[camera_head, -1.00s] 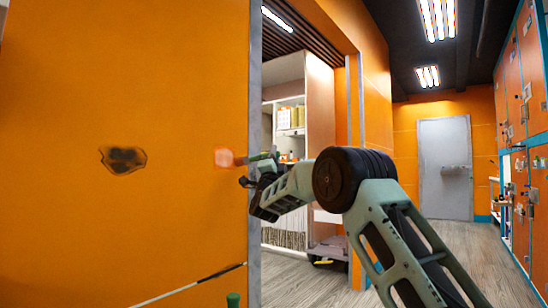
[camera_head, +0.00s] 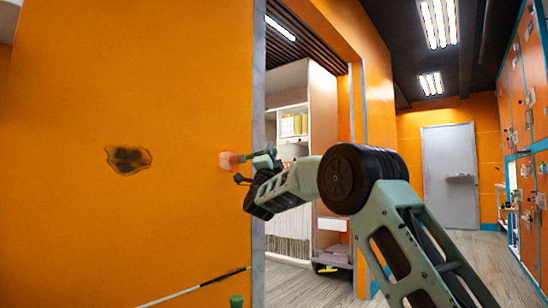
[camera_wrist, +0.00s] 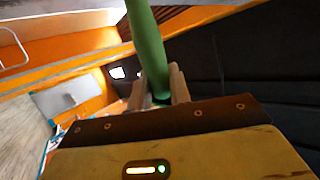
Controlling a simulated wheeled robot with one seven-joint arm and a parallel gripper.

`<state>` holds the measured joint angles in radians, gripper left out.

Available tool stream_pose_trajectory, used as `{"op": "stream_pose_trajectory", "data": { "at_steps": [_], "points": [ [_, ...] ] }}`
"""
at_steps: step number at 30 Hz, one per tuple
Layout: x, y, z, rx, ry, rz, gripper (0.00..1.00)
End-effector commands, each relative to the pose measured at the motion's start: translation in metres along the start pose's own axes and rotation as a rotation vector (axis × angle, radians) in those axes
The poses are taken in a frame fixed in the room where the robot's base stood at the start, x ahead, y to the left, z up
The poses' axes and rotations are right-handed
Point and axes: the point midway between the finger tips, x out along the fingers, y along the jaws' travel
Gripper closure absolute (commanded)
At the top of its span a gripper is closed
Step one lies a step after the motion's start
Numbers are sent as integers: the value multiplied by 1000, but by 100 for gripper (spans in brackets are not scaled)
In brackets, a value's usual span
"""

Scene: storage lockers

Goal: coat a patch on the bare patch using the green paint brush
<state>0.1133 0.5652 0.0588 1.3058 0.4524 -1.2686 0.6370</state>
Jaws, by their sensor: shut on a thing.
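The bare patch (camera_head: 128,159) is a dark, irregular blotch with a brownish rim on the orange wall, left of centre in the head view. My gripper (camera_head: 262,163) is shut on the green paint brush, at the wall's right edge and well to the right of the patch. A pinkish-orange brush end (camera_head: 228,160) points left toward the patch, in front of the wall; whether it touches the wall is unclear. In the wrist view the green brush handle (camera_wrist: 148,45) rises between the fingers (camera_wrist: 158,92).
A doorway with a grey frame edge (camera_head: 258,120) opens right of the wall, with shelves (camera_head: 292,125) inside. A black-and-white rod (camera_head: 195,287) and a green knob-like thing (camera_head: 236,300) are low in front. Lockers (camera_head: 525,130) line the far right.

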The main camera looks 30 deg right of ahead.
Motion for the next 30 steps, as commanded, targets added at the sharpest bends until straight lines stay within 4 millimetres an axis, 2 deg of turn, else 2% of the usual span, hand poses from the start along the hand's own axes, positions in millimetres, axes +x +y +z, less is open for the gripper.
{"op": "stream_pose_trajectory", "data": {
  "at_steps": [9,17,30],
  "points": [
    [-18,-18,8,2,-2,-2,100],
    [-22,-25,10,2,0,-1,100],
    [-42,-48,20,2,-1,-1,100]
  ]
}}
